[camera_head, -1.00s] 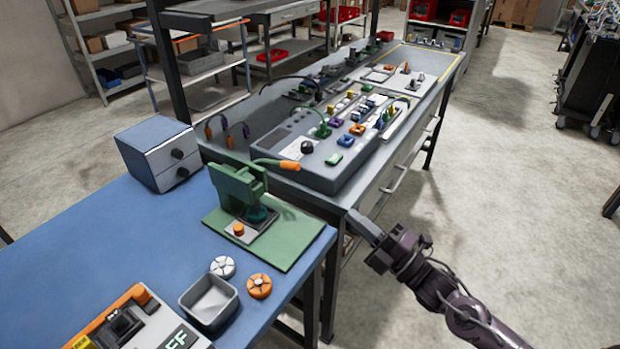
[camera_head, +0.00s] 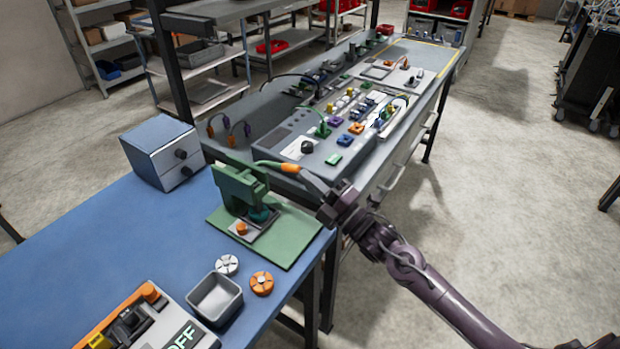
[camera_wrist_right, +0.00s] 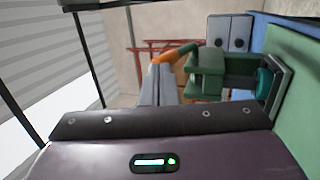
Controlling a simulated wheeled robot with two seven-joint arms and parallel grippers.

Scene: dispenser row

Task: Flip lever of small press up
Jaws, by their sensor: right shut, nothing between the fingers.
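The small press (camera_head: 243,192) is green and stands on a green base plate at the right end of the blue table. Its lever has an orange grip (camera_head: 278,166) and sticks out to the right, roughly level. My right gripper (camera_head: 305,174) is shut and empty, with its fingertips close to the end of the orange grip. In the right wrist view the shut fingers (camera_wrist_right: 160,84) point at the orange grip (camera_wrist_right: 174,55), with the green press (camera_wrist_right: 208,75) to the right. I cannot tell whether the fingers touch the grip. My left gripper is out of view.
A blue-grey box (camera_head: 163,153) with two black knobs stands left of the press. A grey bin (camera_head: 215,297), two round knobs and an orange-trimmed device (camera_head: 150,320) lie in front. A grey bench (camera_head: 400,95) with a control panel stands behind.

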